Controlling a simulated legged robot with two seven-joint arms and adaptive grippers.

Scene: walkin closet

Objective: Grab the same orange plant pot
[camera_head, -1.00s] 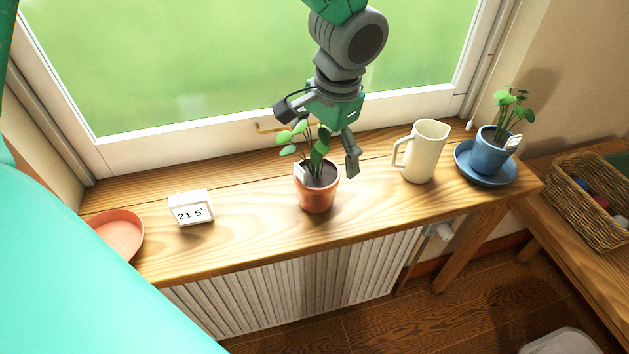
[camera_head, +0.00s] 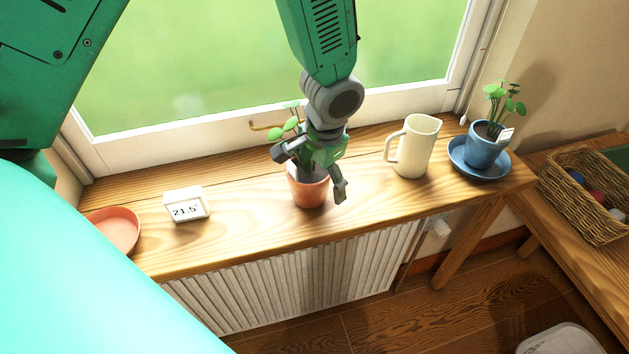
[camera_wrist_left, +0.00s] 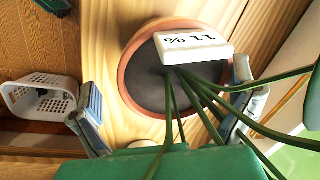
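The orange plant pot (camera_head: 311,194) stands upright on the wooden windowsill, with dark soil and a green leafy plant. My left gripper (camera_head: 312,172) is above and around its rim from the window side, with its fingers spread. In the left wrist view the pot's orange rim (camera_wrist_left: 127,88) lies between the two open fingers (camera_wrist_left: 163,92), with gaps showing. A white label reading 11% (camera_wrist_left: 194,46) stands in the soil, and stems cross the view. The gripper hides part of the plant in the head view. My right gripper is not in view.
On the sill (camera_head: 250,228) stand an orange saucer (camera_head: 116,232), a white display (camera_head: 186,204), a cream jug (camera_head: 414,150) close on the right, and a blue pot (camera_head: 484,146) on a blue saucer (camera_head: 480,174). A wicker basket (camera_head: 588,205) is at far right. The window is behind.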

